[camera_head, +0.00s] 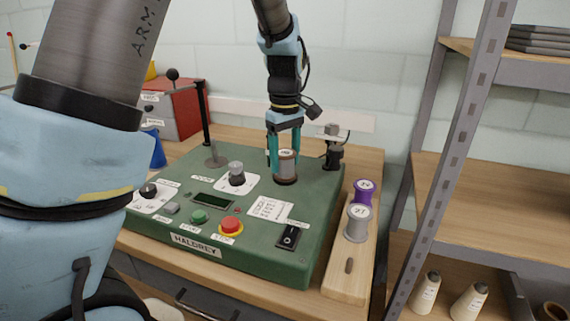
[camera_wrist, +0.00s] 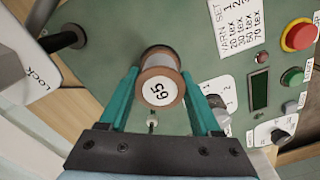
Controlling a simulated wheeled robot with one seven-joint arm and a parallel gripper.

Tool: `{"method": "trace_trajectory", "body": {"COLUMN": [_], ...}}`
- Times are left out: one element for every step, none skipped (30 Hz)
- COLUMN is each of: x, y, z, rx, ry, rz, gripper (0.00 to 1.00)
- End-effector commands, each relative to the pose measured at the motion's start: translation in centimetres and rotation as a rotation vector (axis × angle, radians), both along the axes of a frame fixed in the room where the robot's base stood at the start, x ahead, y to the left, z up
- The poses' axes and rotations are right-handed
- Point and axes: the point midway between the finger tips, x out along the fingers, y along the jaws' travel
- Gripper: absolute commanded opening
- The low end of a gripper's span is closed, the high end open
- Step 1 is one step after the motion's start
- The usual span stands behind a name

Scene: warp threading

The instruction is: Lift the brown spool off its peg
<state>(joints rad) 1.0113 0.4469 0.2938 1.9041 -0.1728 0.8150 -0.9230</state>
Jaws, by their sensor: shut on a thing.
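The brown spool (camera_head: 287,166) is upright at the back of the green machine's top, with brown flanges, greyish thread and a white numbered label on its upper end. In the wrist view the spool (camera_wrist: 161,84) sits between my two teal fingers. My gripper (camera_head: 285,160) comes down from above and is shut on it; the gripper also shows in the wrist view (camera_wrist: 162,100). The peg under the spool is hidden, and I cannot tell whether the spool still touches the machine's top.
The green machine (camera_head: 180,225) carries knobs, buttons, a black post (camera_head: 206,125) to the left and a metal device (camera_head: 333,150) close right of the spool. A wooden rack (camera_head: 342,285) holds a purple spool (camera_head: 364,188) and a grey spool (camera_head: 357,224). A metal shelf stands right.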

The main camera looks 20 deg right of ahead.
Motion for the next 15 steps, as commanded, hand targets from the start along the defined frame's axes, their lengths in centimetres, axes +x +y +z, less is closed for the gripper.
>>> {"method": "trace_trajectory", "body": {"x": [0.0,0.0,0.0,0.0,0.0,0.0,0.0,0.0,0.0,0.0,0.0,0.0,0.0,0.0,0.0], "y": [0.0,0.0,0.0,0.0,0.0,0.0,0.0,0.0,0.0,0.0,0.0,0.0,0.0,0.0,0.0], "z": [0.0,0.0,0.0,0.0,0.0,0.0,0.0,0.1,0.2,0.3,0.5,0.7,0.9,1.1,1.4], "rx": [0.0,0.0,0.0,0.0,0.0,0.0,0.0,0.0,0.0,-0.001,0.0,-0.001,0.0,-0.001,-0.001], "ry": [0.0,0.0,0.0,0.0,0.0,0.0,0.0,0.0,0.0,0.0,0.0,0.0,0.0,0.0,0.0], "rz": [0.0,0.0,0.0,0.0,0.0,0.0,0.0,0.0,0.0,0.0,0.0,0.0,0.0,0.0,0.0], "gripper": [0.39,0.36,0.31,0.28,0.25,0.24,0.24,0.24,0.24,0.24,0.24,0.24,0.24,0.24,0.24]}}
